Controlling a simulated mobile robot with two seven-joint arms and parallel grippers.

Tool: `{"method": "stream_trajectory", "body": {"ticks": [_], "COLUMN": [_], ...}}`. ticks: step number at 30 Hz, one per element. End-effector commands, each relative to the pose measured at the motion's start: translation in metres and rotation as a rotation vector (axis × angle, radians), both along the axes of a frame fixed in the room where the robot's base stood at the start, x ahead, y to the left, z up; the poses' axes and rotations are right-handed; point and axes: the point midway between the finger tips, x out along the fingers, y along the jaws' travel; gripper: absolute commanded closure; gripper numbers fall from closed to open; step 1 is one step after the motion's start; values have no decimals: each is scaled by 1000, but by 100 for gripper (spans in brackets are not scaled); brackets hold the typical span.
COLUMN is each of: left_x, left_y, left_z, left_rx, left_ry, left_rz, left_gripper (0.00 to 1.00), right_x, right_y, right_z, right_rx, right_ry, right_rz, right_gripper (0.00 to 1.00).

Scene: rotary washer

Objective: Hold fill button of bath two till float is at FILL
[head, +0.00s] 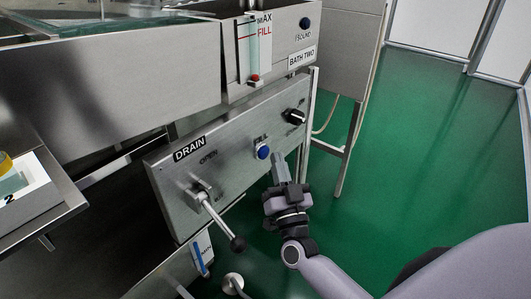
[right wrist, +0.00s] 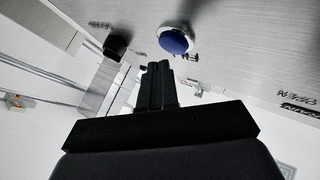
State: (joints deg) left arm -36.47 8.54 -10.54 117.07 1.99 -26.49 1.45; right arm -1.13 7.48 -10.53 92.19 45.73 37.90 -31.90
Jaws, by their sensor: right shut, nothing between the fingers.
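The blue fill button (head: 263,151) sits on the steel front panel below bath two. It also shows in the right wrist view (right wrist: 174,41), just beyond my fingertips. My right gripper (head: 278,158) is shut and empty, close to the panel, just right of and slightly below the button in the head view. A small gap seems to show between the fingertips and the button. The float gauge (head: 254,50) is a clear tube with a red float (head: 254,78) low in it, well below the red FILL mark (head: 264,31). My left gripper is not in view.
A drain lever (head: 218,220) with a black ball end sticks out at the panel's lower left. The green floor (head: 420,140) at right is clear.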

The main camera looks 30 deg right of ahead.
Motion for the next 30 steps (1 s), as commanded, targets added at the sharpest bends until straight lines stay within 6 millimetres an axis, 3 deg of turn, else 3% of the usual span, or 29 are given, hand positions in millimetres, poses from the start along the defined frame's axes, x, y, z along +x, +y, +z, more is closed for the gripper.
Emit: {"method": "stream_trajectory", "body": {"ticks": [30], "left_x": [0], "left_y": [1], "left_z": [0], "left_rx": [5], "left_ry": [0], "left_rz": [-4], "left_gripper": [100], "right_x": [11], "right_y": [4], "right_z": [0], "right_rx": [0], "right_ry": [0], "right_rz": [0], "right_gripper": [100]}}
